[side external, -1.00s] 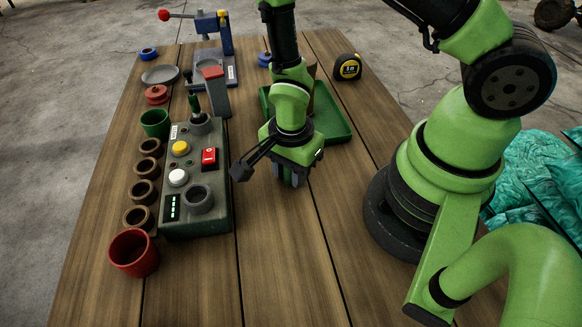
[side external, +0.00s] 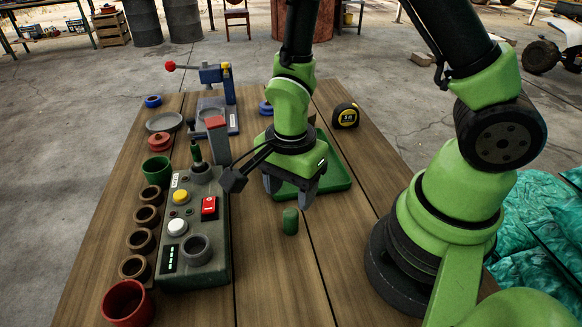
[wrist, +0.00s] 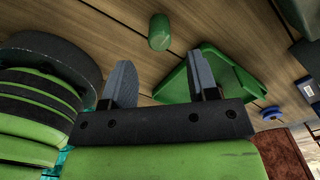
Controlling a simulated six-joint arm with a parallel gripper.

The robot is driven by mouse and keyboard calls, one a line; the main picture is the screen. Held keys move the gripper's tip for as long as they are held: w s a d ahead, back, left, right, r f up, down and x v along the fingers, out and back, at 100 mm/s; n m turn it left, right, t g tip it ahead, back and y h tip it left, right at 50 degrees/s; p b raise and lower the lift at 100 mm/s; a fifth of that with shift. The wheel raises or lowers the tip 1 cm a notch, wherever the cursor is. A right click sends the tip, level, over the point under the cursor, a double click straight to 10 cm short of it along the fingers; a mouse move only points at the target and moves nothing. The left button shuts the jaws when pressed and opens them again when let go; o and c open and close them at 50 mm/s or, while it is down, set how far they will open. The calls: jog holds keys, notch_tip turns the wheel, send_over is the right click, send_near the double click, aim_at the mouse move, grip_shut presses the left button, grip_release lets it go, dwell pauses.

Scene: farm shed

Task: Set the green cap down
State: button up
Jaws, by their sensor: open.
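The green cap (side external: 290,221) is a small green cylinder standing upright on the bare wooden table, to the right of the control box. My gripper (side external: 289,191) is above it with its two fingers spread, open and empty. In the wrist view the cap (wrist: 159,32) shows apart from the fingers, beyond the gap between my fingertips (wrist: 160,72). Nothing hides the cap in either view.
The grey control box (side external: 195,240) with buttons stands to the left, beside a row of brown rings and red and green cups. A green tray (side external: 334,184) lies behind my gripper, with a tape measure (side external: 345,115) beyond. The front middle of the table is clear.

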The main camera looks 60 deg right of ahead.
jog(key=shift+r, duration=2.2)
notch_tip(320, 180, up, 12)
jog(key=n+t+y, duration=0.1)
jog(key=n+t, duration=0.3)
jog(key=n, duration=0.2)
send_over(291, 212)
jog(key=s+d, duration=0.2)
jog(key=s+r+n+t+y, duration=0.1)
jog(key=s+r+n+t, duration=0.2)
jog(key=s+r+n, duration=0.2)
jog(key=r+n, duration=0.1)
jog(key=n, duration=0.2)
jog(key=shift+s+d+r, duration=0.15)
jog(key=shift+s+r, duration=0.15)
